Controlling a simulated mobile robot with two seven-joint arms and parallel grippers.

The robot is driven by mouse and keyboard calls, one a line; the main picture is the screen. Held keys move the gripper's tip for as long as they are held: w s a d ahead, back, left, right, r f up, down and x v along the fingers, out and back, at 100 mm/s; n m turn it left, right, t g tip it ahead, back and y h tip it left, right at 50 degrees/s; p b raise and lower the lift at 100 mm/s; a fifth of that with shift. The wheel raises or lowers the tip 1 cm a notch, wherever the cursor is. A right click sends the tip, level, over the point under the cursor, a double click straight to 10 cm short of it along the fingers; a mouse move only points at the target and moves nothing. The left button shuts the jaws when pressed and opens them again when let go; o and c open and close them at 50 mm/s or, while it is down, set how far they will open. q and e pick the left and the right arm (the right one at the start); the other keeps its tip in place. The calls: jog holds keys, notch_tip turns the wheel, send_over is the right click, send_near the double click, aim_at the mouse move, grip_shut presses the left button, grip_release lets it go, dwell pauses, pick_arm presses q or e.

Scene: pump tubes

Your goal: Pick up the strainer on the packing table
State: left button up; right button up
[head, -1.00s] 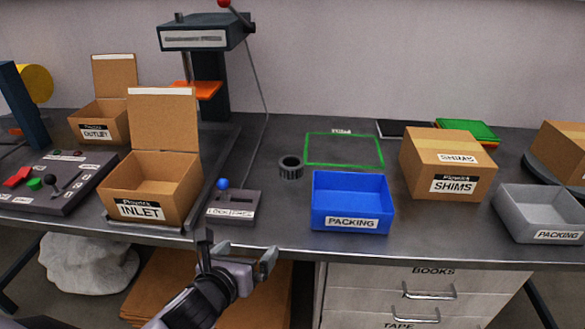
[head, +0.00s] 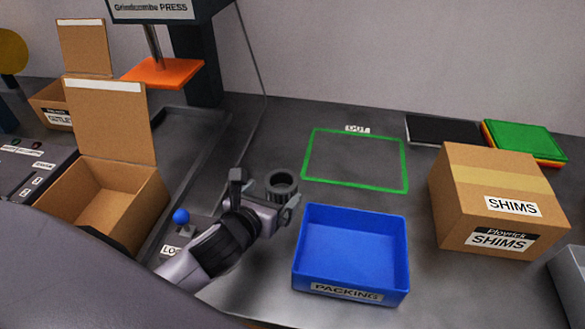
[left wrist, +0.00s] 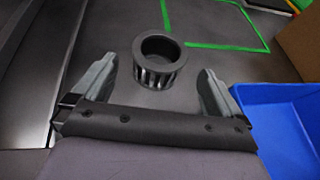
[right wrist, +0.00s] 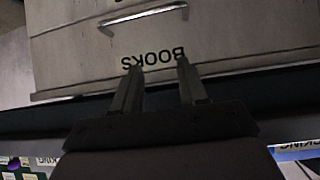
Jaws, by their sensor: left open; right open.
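The strainer (head: 281,184) is a dark grey, slotted ring-shaped cup standing upright on the packing table (head: 262,140), left of the green outline. My left gripper (head: 266,196) is open, with its fingers at the near side of the strainer in the head view. In the left wrist view the strainer (left wrist: 160,62) lies ahead of and between the two open fingers (left wrist: 158,88), apart from both. My right gripper (right wrist: 160,82) is open and empty, in front of a drawer marked BOOKS (right wrist: 155,50), and out of the head view.
A blue PACKING bin (head: 350,285) stands close to the right of my left gripper. A SHIMS box (head: 480,180) is farther right. An open carton (head: 110,120) and the blue-knobbed lever (head: 181,216) are at left. The green-outlined area (head: 355,160) is empty.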

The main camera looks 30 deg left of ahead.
aim_at(277, 189)
pick_arm(q)
jog(key=shift+w, duration=0.6)
jog(key=shift+x, duration=0.95)
jog(key=shift+b+x, duration=0.3)
jog(key=shift+x, duration=2.1)
pick_arm(e)
jog(key=shift+w+f, duration=0.2)
jog(key=shift+f, duration=0.25)
pick_arm(q)
jog(key=shift+s+a+f, duration=0.1)
jog(key=c, duration=1.1)
jog(key=shift+o, duration=0.2)
pick_arm(e)
jog(key=shift+w, duration=0.1)
